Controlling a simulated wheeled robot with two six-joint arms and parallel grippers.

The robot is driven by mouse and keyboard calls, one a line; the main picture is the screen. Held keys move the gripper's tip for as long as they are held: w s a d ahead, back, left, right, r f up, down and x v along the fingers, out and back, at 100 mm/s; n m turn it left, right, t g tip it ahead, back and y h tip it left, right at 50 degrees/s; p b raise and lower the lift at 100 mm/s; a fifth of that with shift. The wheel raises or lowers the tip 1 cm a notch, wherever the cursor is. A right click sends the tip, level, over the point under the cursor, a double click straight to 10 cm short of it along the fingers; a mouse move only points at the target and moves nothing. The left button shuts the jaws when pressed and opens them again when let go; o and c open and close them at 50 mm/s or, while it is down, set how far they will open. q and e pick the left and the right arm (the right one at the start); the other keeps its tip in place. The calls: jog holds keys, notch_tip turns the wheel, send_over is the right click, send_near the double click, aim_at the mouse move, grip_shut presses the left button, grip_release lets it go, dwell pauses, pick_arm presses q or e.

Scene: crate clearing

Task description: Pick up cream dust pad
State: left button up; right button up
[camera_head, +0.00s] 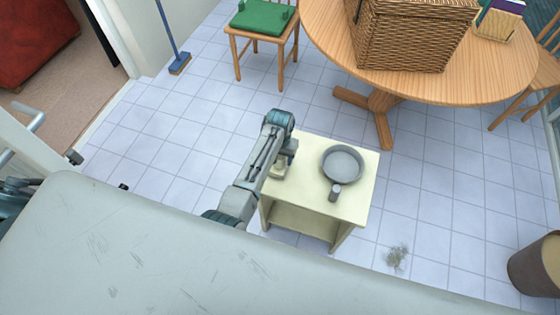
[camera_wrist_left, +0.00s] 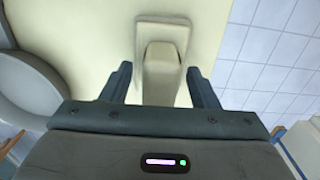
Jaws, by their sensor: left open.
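The cream dust pad (camera_wrist_left: 162,68) is a cream block with a raised handle, lying on the cream side table (camera_head: 350,202). In the head view the pad (camera_head: 278,173) shows only in part beside my left gripper (camera_head: 284,160), which hides some of it. In the left wrist view my left gripper (camera_wrist_left: 163,85) is open, with one finger on each side of the pad's handle. I cannot tell whether the fingers touch it. My right gripper is not in view.
A grey pan (camera_head: 343,163) stands on the same table, right of the pad. A round wooden table (camera_head: 480,88) with a wicker basket (camera_head: 408,35) and a chair with a green cushion (camera_head: 262,17) stand behind. A brown bin (camera_head: 535,265) is at the right. Tiled floor between is mostly clear.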

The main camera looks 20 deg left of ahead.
pick_arm(q)
jog(key=shift+f, duration=0.1)
jog(key=shift+c, duration=0.2)
jog(key=c, duration=1.1)
